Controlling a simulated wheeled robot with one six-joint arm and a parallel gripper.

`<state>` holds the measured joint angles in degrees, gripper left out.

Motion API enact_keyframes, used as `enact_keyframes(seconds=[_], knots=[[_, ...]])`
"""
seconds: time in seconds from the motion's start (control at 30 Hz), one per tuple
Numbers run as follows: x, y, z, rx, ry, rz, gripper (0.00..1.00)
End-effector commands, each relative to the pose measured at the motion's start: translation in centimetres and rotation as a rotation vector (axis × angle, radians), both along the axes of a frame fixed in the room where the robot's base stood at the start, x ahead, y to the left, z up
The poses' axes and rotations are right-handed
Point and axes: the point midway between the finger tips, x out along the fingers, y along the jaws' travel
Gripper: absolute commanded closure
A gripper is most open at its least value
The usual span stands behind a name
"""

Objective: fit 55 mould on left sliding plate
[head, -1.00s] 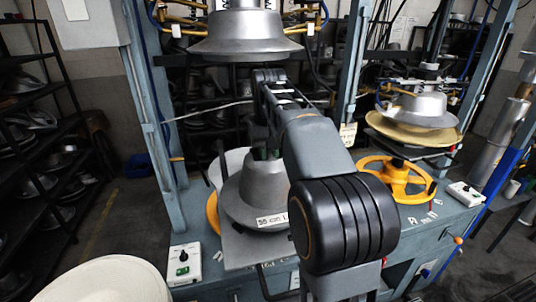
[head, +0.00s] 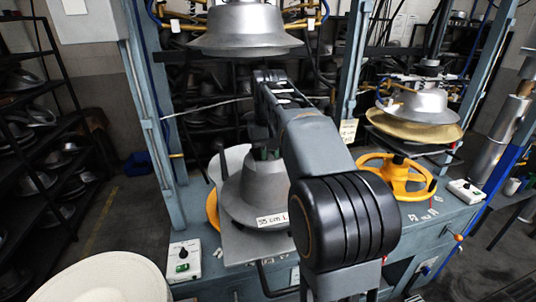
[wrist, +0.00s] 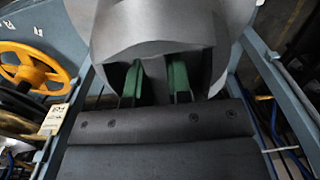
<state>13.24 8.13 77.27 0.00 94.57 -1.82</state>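The 55 mould (head: 255,200) is a grey metal hat form with a wide brim and a white label reading about "55 cm L". It is upright over the left sliding plate (head: 243,250), a flat grey plate at the front of the left press. I cannot tell whether its brim rests on the plate or is just above it. My gripper (head: 266,154) is at the mould's top. In the wrist view, the green-padded fingers of my gripper (wrist: 155,83) reach into the mould's dark top opening, with a grey part between them. My arm hides the mould's right side.
An upper metal form (head: 247,28) hangs above the mould. A yellow handwheel (head: 395,176) stands at the right press. A control box (head: 184,261) sits left of the plate. A pale round surface (head: 105,280) fills the lower left. Blue posts flank the left press.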

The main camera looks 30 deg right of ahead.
Motion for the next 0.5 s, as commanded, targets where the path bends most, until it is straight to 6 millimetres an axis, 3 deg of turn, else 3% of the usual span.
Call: enact_keyframes(seconds=[0.3, 0.5], knots=[[0.00, 0.00, 0.09, 0.000, -0.002, 0.000, 0.51], [0.01, 0.00, -0.17, 0.001, 0.004, 0.000, 0.51]])
